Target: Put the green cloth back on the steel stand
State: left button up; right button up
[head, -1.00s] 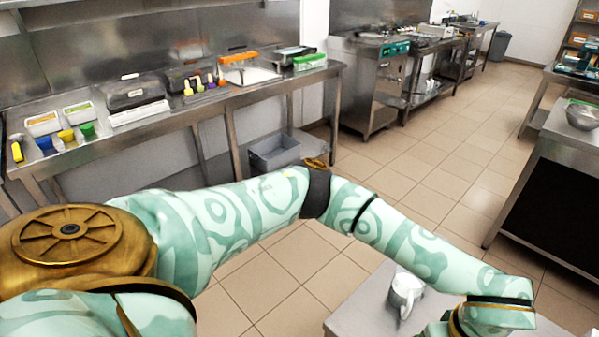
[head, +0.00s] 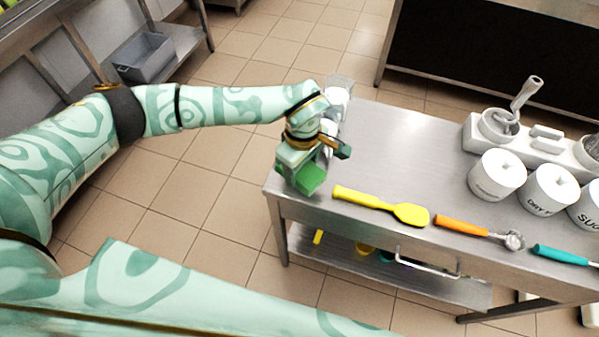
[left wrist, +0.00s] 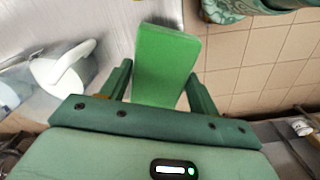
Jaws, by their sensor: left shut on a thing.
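The green cloth (head: 311,180) is a small flat green piece in my left gripper (head: 314,163). In the left wrist view the cloth (left wrist: 165,58) sticks out between the two fingers of the gripper (left wrist: 160,82), which is shut on it. The steel stand (head: 400,145) is a table with a lower shelf. The gripper and cloth are at its left end, near the front left corner. In the left wrist view the cloth spans the line between steel top and floor. I cannot tell whether it touches the top. My right gripper is out of view.
A jug (head: 338,92) stands close behind the left gripper. A yellow spatula (head: 383,205), an orange-handled scoop (head: 470,228) and a teal-handled tool (head: 563,255) lie along the front edge. White canisters (head: 497,176) stand at the right. The middle of the top is clear.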

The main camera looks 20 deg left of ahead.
aim_at(300, 173)
pick_arm(q)
jog(key=shift+w+a+f, duration=0.3)
jog(key=shift+f, duration=0.25)
notch_tip(300, 173, down, 4)
jog(key=shift+w+a+r+b, duration=0.15)
jog(key=shift+b, duration=0.5)
jog(key=o, duration=0.9)
jog(key=shift+o, duration=0.2)
